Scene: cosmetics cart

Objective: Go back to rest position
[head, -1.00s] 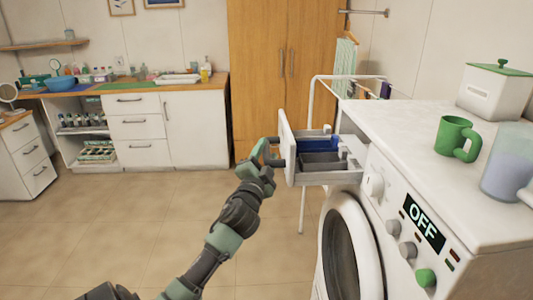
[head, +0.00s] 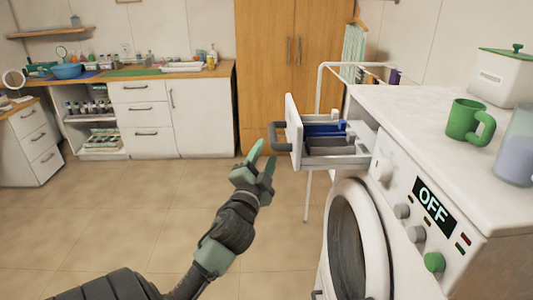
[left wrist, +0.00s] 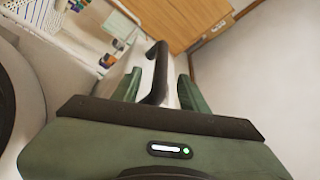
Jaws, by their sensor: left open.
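My left gripper (head: 263,158) is open and empty in the head view, just left of and below the handle of the detergent drawer. The detergent drawer (head: 333,158) of the washing machine (head: 362,230) is pulled out, with a blue compartment and grey compartments showing. My right gripper is in neither view.
A green mug (head: 466,122), a clear container (head: 516,150) and a white box with a green lid (head: 503,75) stand on the machine. The machine's round door is shut and its display reads OFF. A drying rack (head: 345,68) stands behind. The floor (head: 120,220) at left is clear.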

